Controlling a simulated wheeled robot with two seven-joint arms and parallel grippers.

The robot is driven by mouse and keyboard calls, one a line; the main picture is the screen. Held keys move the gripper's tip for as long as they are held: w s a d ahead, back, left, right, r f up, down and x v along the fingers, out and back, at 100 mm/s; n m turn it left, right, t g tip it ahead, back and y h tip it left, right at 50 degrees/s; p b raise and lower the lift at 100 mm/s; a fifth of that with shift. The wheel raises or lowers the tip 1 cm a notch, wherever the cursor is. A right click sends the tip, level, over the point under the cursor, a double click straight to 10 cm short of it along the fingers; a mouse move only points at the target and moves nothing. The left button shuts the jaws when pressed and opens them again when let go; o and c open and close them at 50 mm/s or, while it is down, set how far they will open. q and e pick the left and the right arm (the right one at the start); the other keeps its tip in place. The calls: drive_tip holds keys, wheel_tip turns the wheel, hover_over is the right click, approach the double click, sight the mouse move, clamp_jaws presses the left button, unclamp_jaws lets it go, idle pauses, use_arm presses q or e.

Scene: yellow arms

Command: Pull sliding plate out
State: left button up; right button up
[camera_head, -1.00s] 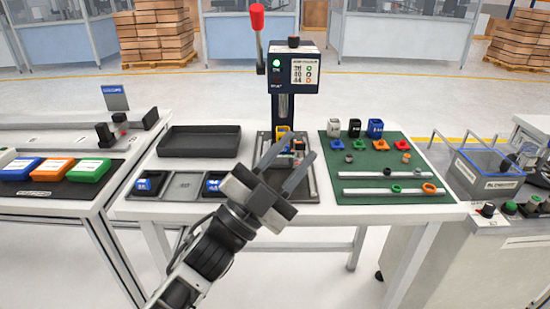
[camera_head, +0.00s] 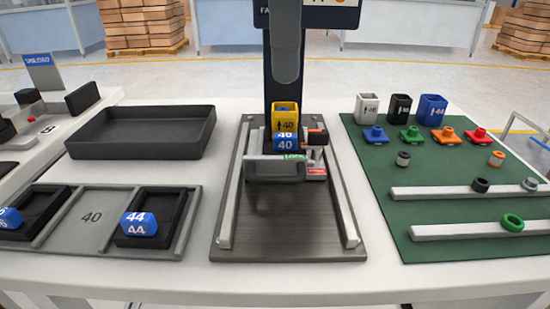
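The sliding plate carriage, with a light grey front bar (camera_head: 275,169), sits toward the back between two rails on the dark base (camera_head: 285,225) of the press (camera_head: 314,15). A blue block marked 40 (camera_head: 286,143) stands behind the bar, with a yellow block marked 40 (camera_head: 285,117) behind it. A grey rounded vertical part (camera_head: 286,45) hangs above, in front of the press head. The base in front of the bar is bare. I see no fingers of either gripper.
An empty black tray (camera_head: 140,132) lies at back left. A grey tray marked 40 (camera_head: 92,217) holds black bins with blue blocks (camera_head: 140,224). The green mat (camera_head: 378,170) at right carries coloured parts, cups and two rails. The white table's front strip is clear.

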use_arm(q)
drive_tip(key=b, duration=0.2)
approach(275, 178)
drive_tip(key=f, duration=0.2)
drive_tip(key=f+b, duration=0.1)
drive_tip(key=f, duration=0.1)
drive_tip(key=w+f+b, duration=0.1)
drive_tip(key=f, duration=0.1)
drive_tip(key=shift+d+f, duration=0.1)
drive_tip(key=shift+f, duration=0.3)
drive_tip(key=shift+w+f, duration=0.1)
drive_tip(key=shift+f, duration=0.4)
use_arm(e)
drive_tip(key=shift+w+a+t+y, duration=0.5)
drive_tip(key=shift+a+t+y, duration=0.1)
drive_tip(key=shift+a, duration=0.1)
use_arm(q)
clamp_jaws()
